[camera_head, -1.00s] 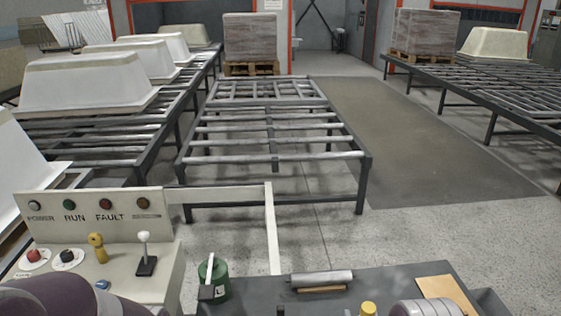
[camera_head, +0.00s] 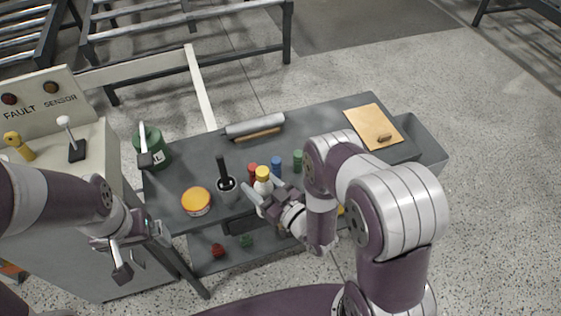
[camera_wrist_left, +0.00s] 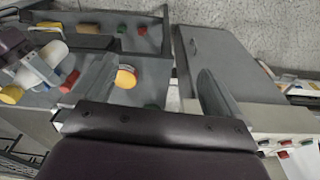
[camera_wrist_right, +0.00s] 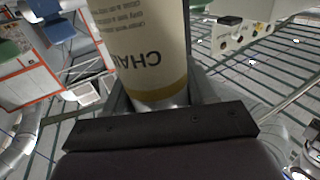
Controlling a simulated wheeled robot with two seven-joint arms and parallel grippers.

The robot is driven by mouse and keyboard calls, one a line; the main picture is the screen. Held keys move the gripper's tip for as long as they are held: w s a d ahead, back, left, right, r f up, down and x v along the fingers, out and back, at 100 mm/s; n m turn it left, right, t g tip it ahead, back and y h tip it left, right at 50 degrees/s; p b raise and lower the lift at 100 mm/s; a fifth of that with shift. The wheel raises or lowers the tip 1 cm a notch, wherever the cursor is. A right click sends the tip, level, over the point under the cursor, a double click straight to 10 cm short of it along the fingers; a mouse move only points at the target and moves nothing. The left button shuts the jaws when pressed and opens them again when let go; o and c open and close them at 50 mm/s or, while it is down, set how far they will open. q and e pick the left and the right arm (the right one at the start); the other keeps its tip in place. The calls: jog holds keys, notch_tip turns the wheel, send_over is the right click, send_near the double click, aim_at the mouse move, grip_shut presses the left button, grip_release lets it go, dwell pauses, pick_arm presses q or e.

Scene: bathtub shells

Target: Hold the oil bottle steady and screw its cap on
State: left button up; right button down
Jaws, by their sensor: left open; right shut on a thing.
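A cream bottle with a yellow cap (camera_head: 262,173) is at the front of the grey table, and my right gripper (camera_head: 266,201) is shut around its body. The right wrist view shows this bottle (camera_wrist_right: 145,45) between the fingers, with label letters reading "CHAL"; its top is out of that view. The yellow cap (camera_wrist_left: 12,94) also shows in the left wrist view. I cannot tell whether the bottle touches the table. A green can (camera_head: 152,153) with partly hidden letters ending in "L" stands at the table's left end. My left gripper (camera_head: 141,254) is open and empty, left of the table.
An orange-lidded jar (camera_head: 196,201), a cup with a black handle (camera_head: 227,190), and small red (camera_head: 252,170), blue (camera_head: 276,165) and green (camera_head: 298,159) items stand nearby. A control panel (camera_head: 45,95) borders the left.

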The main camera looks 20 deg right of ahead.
jog(key=a+y, duration=0.1)
jog(key=a+f+n+g+y, duration=0.1)
jog(key=a, duration=0.1)
jog(key=s+a+f+n+g, duration=0.1)
jog(key=shift+a+f+y, duration=0.15)
jog(key=shift+y, duration=0.25)
pick_arm(q)
jog(key=c, duration=0.4)
jog(key=d, duration=0.1)
jog(key=d+f+m, duration=0.1)
jog(key=d, duration=0.1)
jog(key=shift+w+m, duration=0.2)
jog(key=shift+m, duration=0.1)
jog(key=c, duration=0.5)
jog(key=w+d+r+n, duration=0.1)
jog(key=w+d+n, duration=0.1)
jog(key=d, duration=0.4)
jog(key=w+d+r+n+g, duration=0.1)
jog(key=w+d+n, duration=0.1)
jog(key=w+d, duration=0.3)
jog(key=w+d+r+n, duration=0.2)
jog(key=w+d+n, duration=0.1)
jog(key=d, duration=0.6)
jog(key=shift+w+d, duration=0.25)
jog(key=shift+w, duration=0.45)
